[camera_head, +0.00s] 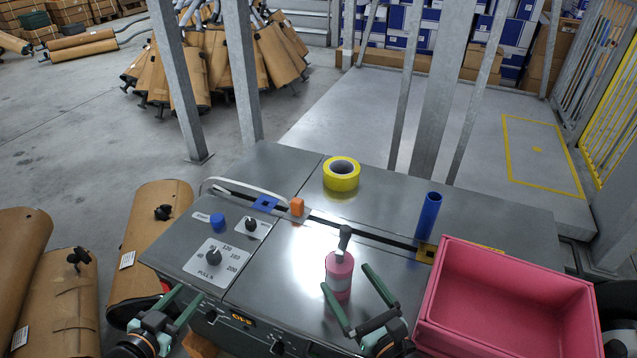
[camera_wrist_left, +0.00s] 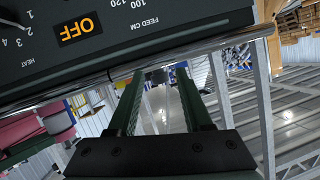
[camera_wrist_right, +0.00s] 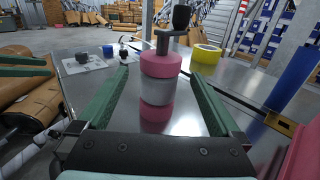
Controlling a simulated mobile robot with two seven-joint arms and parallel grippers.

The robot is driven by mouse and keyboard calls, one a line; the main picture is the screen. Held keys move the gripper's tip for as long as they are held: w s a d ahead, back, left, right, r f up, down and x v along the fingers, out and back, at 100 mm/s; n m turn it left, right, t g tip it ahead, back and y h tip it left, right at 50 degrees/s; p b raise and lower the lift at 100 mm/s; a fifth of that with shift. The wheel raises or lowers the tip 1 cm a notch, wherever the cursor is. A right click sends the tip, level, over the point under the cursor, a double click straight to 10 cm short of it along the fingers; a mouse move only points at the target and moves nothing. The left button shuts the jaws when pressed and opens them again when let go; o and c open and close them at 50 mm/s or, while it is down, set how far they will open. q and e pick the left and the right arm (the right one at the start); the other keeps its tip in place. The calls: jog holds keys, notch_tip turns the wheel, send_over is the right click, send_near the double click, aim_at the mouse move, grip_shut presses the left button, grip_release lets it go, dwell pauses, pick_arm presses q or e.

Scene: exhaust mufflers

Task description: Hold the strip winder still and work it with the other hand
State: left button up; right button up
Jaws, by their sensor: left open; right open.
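The strip winder (camera_head: 341,276) is an upright pink cylinder with a grey band and a dark crank on top, standing on the steel bench top. My right gripper (camera_head: 345,278) is open, its green fingers pointing at the winder from the front. In the right wrist view the winder (camera_wrist_right: 157,90) appears between the two open fingers (camera_wrist_right: 160,73), with gaps on both sides. My left gripper (camera_head: 192,291) is open and empty at the bench's front left. The left wrist view shows its fingers (camera_wrist_left: 157,70) below the front panel edge, with nothing between them.
A pink bin (camera_head: 505,290) stands at the bench's right, close to my right gripper. A yellow tape roll (camera_head: 341,184) and a blue tube (camera_head: 428,214) stand behind. Control knobs (camera_head: 213,257) are at left. Brown-wrapped mufflers (camera_head: 150,235) lie left of the bench. Steel posts (camera_head: 180,90) rise behind.

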aim_at(332, 256)
pick_arm(q)
jog(key=w+d+r+h, duration=0.1)
jog(key=w+r, duration=0.1)
jog(key=w+d+r+t+h, duration=0.1)
jog(key=w+d+r, duration=0.1)
jog(key=w+d+r+m+t+h, duration=0.1)
jog(key=w+r, duration=0.1)
jog(key=shift+w+d, duration=0.3)
jog(key=w+d+r+m+h, duration=0.5)
jog(key=d+r+h, duration=0.35)
jog(key=d, duration=0.35)
jog(key=s+d+r+m+g, duration=0.2)
jog(key=d+r+m+g, duration=0.2)
jog(key=d+m+g, duration=0.4)
jog(key=s+d+r+m+g, duration=0.1)
jog(key=d+r+m+g, duration=0.3)
jog(key=d+g, duration=0.55)
pick_arm(e)
jog(key=shift+w, duration=0.1)
jog(key=shift+w+a, duration=0.15)
jog(key=shift+w, duration=0.05)
jog(key=x, duration=0.7)
pick_arm(q)
jog(key=w+a+r+y, duration=0.1)
jog(key=w+a+y, duration=0.2)
jog(key=a+y, duration=0.4)
jog(key=shift+a+r+n+y, duration=0.2)
jog(key=shift+n+y, duration=0.1)
jog(key=shift+y, duration=0.15)
